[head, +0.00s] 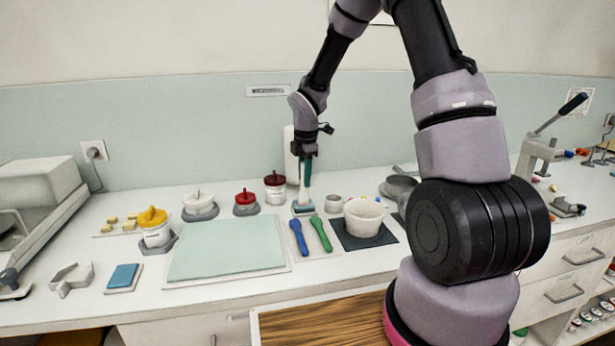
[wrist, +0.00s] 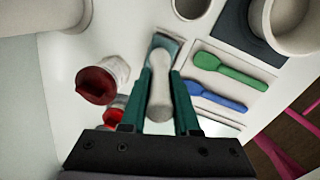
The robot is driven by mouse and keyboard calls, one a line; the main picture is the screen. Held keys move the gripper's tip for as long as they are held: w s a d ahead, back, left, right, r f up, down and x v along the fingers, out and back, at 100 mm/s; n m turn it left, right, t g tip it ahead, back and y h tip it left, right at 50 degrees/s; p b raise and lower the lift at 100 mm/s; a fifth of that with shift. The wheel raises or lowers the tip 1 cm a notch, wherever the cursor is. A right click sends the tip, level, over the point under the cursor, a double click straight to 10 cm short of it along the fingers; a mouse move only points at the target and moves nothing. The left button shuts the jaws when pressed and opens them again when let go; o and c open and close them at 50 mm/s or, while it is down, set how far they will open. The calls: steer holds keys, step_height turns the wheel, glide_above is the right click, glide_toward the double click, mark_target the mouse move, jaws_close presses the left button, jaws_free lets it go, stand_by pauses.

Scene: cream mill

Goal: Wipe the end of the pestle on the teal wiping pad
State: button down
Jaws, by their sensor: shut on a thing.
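My gripper (head: 304,176) has green fingers and points down at the back of the counter, shut on the pale pestle (wrist: 160,98). In the wrist view the fingers (wrist: 161,78) lie on both sides of the pestle. The pestle's lower end (head: 303,197) is over the teal wiping pad (head: 301,210), which is small and partly hidden by the pestle. The pad also shows beyond the pestle's end in the wrist view (wrist: 166,42). The end looks at or very near the pad; I cannot tell whether they touch.
A blue spatula (head: 299,238) and a green spatula (head: 321,234) lie close in front. A white mortar (head: 364,218) stands on a dark mat (head: 349,241) to the right. Red-lidded jars (head: 275,187) stand left and behind. A pale green board (head: 228,258) lies left.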

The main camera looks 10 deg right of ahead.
steer(key=shift+a, duration=0.55)
steer(key=shift+d, duration=1.2)
stand_by(0.3)
steer(key=shift+r, duration=3)
